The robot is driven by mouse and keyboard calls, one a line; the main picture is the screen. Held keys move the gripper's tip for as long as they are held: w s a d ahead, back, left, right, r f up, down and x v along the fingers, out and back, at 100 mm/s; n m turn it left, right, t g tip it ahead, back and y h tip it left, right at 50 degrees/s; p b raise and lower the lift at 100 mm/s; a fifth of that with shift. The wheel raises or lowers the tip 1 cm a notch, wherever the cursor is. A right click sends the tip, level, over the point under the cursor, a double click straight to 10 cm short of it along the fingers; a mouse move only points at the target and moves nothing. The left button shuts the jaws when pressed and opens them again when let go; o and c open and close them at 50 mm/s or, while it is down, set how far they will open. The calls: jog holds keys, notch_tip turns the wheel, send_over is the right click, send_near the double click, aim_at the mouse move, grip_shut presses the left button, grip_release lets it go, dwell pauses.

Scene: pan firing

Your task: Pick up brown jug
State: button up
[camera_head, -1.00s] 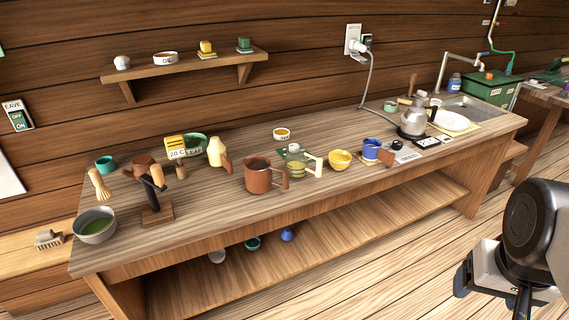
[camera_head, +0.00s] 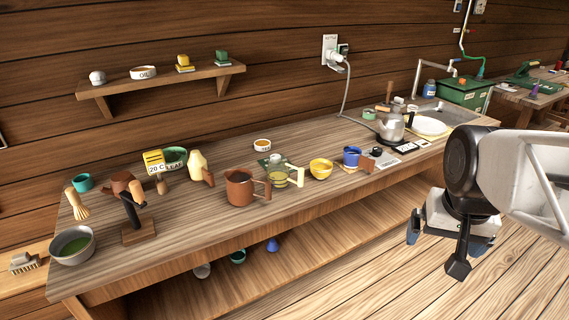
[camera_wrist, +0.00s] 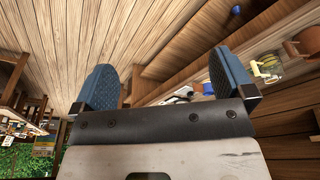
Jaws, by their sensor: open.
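The brown jug (camera_head: 239,189) stands upright on the wooden workbench, left of the middle of the head view, with its handle pointing right. A brown vessel that looks like the jug (camera_wrist: 303,42) is cut off at the right edge of the wrist view. My gripper (camera_head: 446,238) hangs in front of the bench over the floor, well to the right of the jug. In the wrist view my gripper (camera_wrist: 165,82) has its two blue fingers wide apart with nothing between them.
A green teapot-like vessel with a cream handle (camera_head: 279,177) stands close to the jug's right. A yellow bowl (camera_head: 321,169) and blue mug (camera_head: 352,156) follow. A dark stand (camera_head: 137,235) and grey bowl (camera_head: 71,246) are at left. The bench's front is fairly clear.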

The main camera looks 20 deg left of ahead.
jog(key=w+a, duration=0.9)
jog(key=w, duration=0.4)
jog(key=m, duration=0.1)
send_over(260, 182)
jog(key=s+f+x, duration=0.1)
jog(key=s+x, duration=0.2)
jog(key=x, duration=1.1)
jog(key=shift+s+a+g, duration=0.15)
jog(key=shift+s+g, duration=0.15)
jog(key=shift+s, duration=0.05)
jog(key=shift+w+f, duration=0.2)
jog(key=shift+f, duration=1.1)
jog(key=shift+w+f, duration=0.2)
jog(key=shift+f, duration=1.1)
jog(key=shift+w+f, duration=0.25)
jog(key=shift+f, duration=1)
